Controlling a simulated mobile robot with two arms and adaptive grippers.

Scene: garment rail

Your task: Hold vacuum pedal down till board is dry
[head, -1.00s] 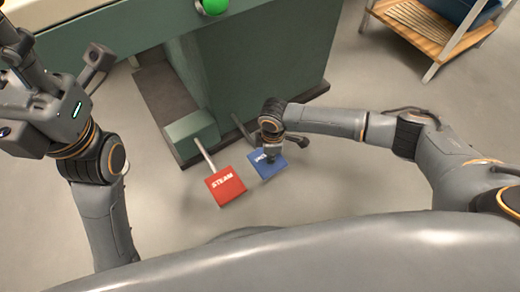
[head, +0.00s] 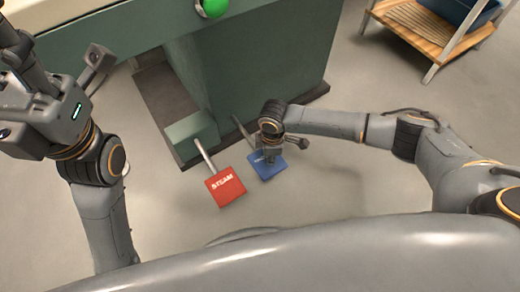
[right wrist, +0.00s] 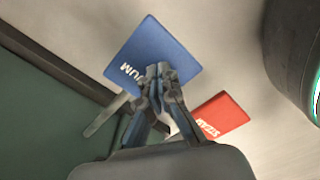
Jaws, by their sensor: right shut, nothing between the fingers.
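The blue vacuum pedal (head: 266,171) is on a rod at the foot of the green machine. My right gripper (head: 270,158) is shut and empty, pointing down over the pedal's upper part. In the right wrist view its closed fingertips (right wrist: 160,72) overlap the edge of the blue pedal (right wrist: 150,45) and hide part of its lettering. I cannot tell for sure whether they press on it. My left gripper (head: 22,60) is raised at the upper left, partly cut off by the frame. The board's top is mostly out of view, so its dryness cannot be seen.
The red STEAM pedal (head: 226,187) sits just left of the blue one, close to my right gripper. The green machine (head: 250,80) stands behind the pedals, with a green dome (head: 214,8) at its top edge. A wooden rack (head: 425,38) is at the upper right.

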